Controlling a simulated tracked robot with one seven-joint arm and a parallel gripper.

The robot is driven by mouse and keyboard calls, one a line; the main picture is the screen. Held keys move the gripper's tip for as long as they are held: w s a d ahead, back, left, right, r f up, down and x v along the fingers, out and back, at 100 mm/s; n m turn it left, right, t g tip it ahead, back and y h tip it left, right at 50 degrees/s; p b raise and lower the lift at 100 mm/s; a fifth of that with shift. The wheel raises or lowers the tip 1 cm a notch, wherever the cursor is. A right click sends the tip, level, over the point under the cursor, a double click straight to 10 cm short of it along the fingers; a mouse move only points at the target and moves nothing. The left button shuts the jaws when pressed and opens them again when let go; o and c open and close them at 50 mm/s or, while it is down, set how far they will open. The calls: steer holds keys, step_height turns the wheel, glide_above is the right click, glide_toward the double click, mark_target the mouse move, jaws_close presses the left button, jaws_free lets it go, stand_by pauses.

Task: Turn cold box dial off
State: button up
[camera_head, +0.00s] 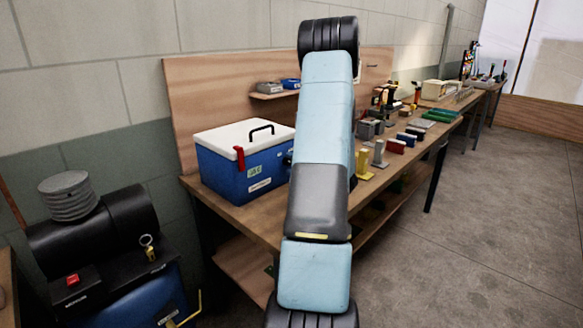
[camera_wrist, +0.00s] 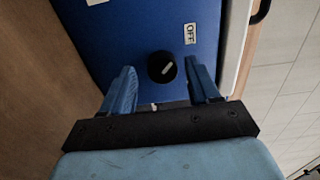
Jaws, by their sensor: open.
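The cold box (camera_head: 222,172) is blue with a white lid, a black handle and a red latch, and stands on the workbench left of my arm. In the wrist view its blue face (camera_wrist: 110,35) carries a round black dial (camera_wrist: 162,67) with a white pointer mark lying diagonally. A white "OFF" label (camera_wrist: 190,34) is on the face, above and right of the dial. My gripper (camera_wrist: 160,65) is open, with one blue finger on each side of the dial; I cannot tell whether they touch it. My arm hides the gripper in the head view.
The wooden workbench (camera_head: 265,222) has a backboard (camera_head: 205,95) close behind the box. Several blocks and tools, including a yellow bracket (camera_head: 363,165), stand right of my arm. A black and blue machine (camera_head: 105,235) stands at lower left. The floor (camera_head: 470,230) at right is clear.

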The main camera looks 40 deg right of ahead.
steer(key=shift+s+d, duration=0.15)
steer(key=shift+s, duration=0.45)
steer(key=s, duration=1.2)
steer(key=shift+s+d, duration=0.3)
steer(key=shift+d, duration=0.1)
